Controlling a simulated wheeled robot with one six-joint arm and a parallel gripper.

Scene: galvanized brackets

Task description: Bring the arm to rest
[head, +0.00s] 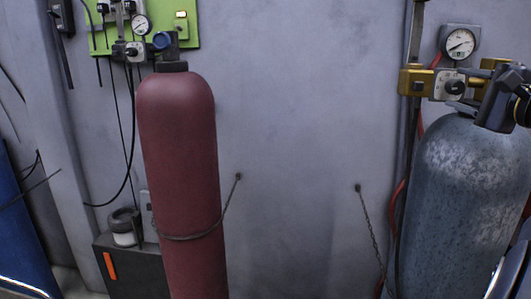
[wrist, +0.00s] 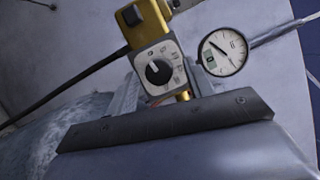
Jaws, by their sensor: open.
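My gripper (head: 500,101) shows in part at the right edge of the head view, as a dark angular jaw in front of the top of a grey-blue mottled gas cylinder (head: 460,190). The jaws are open, and I see nothing held. Whether the jaw touches the cylinder or its valve I cannot tell. In the wrist view, a dark screwed plate (wrist: 165,123) on a blue-grey body crosses the lower part, seemingly part of my gripper. The fingertips are not clearly seen. The rest of my arm is mostly outside the head view.
A brass regulator (head: 425,84) and a round gauge (head: 460,43) are close to my gripper; the wrist view shows the gauge (wrist: 223,52) too. A dark red cylinder (head: 180,170) stands chained at left, under a green panel (head: 185,30). Bare wall (head: 290,110) lies between the cylinders.

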